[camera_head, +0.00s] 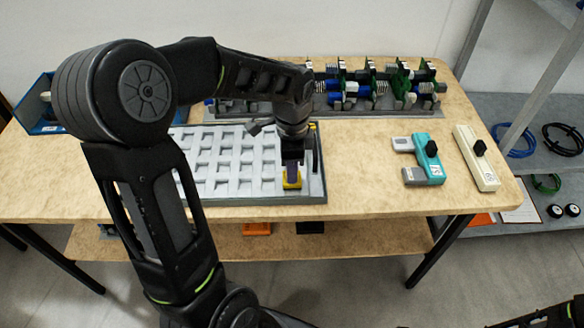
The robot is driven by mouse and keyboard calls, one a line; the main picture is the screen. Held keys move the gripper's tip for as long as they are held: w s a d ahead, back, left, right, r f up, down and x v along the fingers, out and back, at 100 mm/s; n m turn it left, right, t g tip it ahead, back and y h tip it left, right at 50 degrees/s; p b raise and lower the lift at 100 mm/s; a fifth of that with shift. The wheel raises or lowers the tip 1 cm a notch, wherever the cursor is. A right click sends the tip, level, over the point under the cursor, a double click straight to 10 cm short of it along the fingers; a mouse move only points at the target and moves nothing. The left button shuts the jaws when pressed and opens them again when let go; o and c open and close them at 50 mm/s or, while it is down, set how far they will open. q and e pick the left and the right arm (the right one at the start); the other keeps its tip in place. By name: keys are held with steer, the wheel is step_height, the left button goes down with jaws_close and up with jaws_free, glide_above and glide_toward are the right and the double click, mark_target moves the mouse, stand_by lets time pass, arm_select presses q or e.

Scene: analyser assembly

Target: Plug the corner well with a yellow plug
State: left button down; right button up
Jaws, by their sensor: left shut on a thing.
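The grey tray (262,200) with rows of square wells lies on the wooden table, left of the middle. My left gripper (292,178) points down over the tray's front right corner. It is shut on a yellow plug (291,184), which shows just below the fingers. The plug is at or just above the corner well; I cannot tell whether it is seated, as plug and gripper hide the well. My left arm hides part of the tray's left side. My right gripper is not in view; only dark arm parts show at the bottom right.
A rack of green, white and blue modules (370,86) stands along the back. A teal module (430,160) and a cream module (477,158) lie at the right. A blue bin (40,122) is at the back left. Bare tabletop lies between the tray and the teal module.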

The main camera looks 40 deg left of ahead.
arm_select(q)
steer(key=shift+f, duration=0.3)
stand_by(0.5)
steer(key=c, duration=1.3)
jaws_free()
steer(key=shift+o, duration=0.2)
steer(key=shift+c, duration=0.5)
steer(key=shift+c, duration=1.3)
steer(key=shift+r+p, duration=1.55)
steer(key=shift+r, duration=0.45)
